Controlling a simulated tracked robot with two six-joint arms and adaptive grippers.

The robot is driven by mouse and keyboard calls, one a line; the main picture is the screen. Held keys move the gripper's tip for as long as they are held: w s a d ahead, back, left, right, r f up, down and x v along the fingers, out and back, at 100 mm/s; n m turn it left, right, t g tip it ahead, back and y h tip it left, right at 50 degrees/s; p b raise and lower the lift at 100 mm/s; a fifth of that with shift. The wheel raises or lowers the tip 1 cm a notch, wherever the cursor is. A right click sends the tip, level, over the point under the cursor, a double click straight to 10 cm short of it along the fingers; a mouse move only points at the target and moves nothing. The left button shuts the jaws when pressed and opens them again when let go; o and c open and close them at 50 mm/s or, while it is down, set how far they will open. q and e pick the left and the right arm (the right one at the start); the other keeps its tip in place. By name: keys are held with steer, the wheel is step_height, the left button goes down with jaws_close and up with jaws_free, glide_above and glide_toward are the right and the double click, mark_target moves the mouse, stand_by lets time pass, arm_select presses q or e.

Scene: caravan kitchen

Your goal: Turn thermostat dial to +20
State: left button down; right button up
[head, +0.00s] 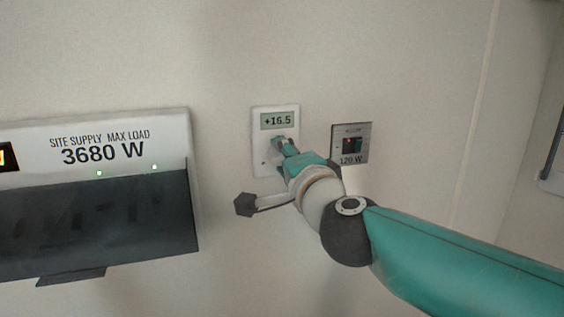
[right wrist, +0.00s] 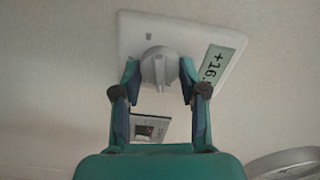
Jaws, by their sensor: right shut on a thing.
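The white thermostat (head: 262,150) is mounted on the wall in the middle of the head view. Its display (head: 277,121) reads +16.5. My right gripper (head: 283,147) reaches it from the lower right and covers most of the dial. In the right wrist view, the light grey round dial (right wrist: 158,66) with a raised grip bar sits between the two fingertips of my right gripper (right wrist: 160,78), which is shut on it. The display (right wrist: 215,70) also shows there, turned sideways and partly cut by a finger. My left gripper is not in view.
A switch panel (head: 363,143) marked 120 W is on the wall right of the thermostat, close to my right arm. A supply box (head: 125,128) marked 3680 W juts out at the left. The wall above the thermostat is bare.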

steer(key=shift+a+f+m+b, duration=0.1)
steer(key=shift+f+m+b, duration=0.2)
steer(key=shift+m, duration=1.05)
steer(key=shift+d+f+m+b, duration=0.1)
steer(key=shift+m+b, duration=0.25)
steer(key=shift+m, duration=0.95)
steer(key=shift+a+f+m+b, duration=0.15)
steer(key=shift+m+b, duration=0.2)
steer(key=shift+m, duration=1)
steer(key=o, duration=1.1)
steer(key=shift+d+r, duration=0.1)
steer(key=shift+d, duration=0.1)
steer(key=shift+a+r, duration=0.1)
steer(key=shift+s+r, duration=0.1)
